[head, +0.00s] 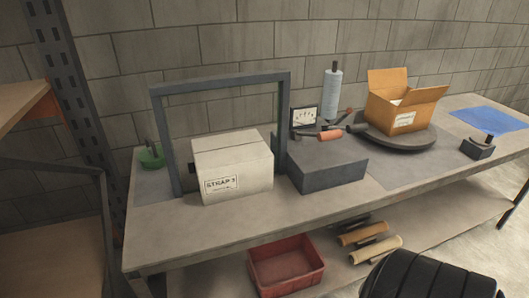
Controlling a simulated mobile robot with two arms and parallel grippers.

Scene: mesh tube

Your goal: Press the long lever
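A dark grey machine box (328,170) stands on the workbench (235,222), right of the white carton. On its top is a lever with an orange grip (330,136), lying low and pointing right. Behind it a thin dark rod with a small red knob (349,111) slants up to the right. A dark grip (356,128) sticks out beside them. The levers overlap in the head view, so I cannot tell clearly which is longest. Neither of my grippers is in view.
A grey frame (282,110) arches over a white carton (232,168). A gauge (305,116) stands behind the box. An open cardboard box (402,105) sits on a round turntable (398,142). A black ribbed object (430,275) fills the bottom right. The bench front is clear.

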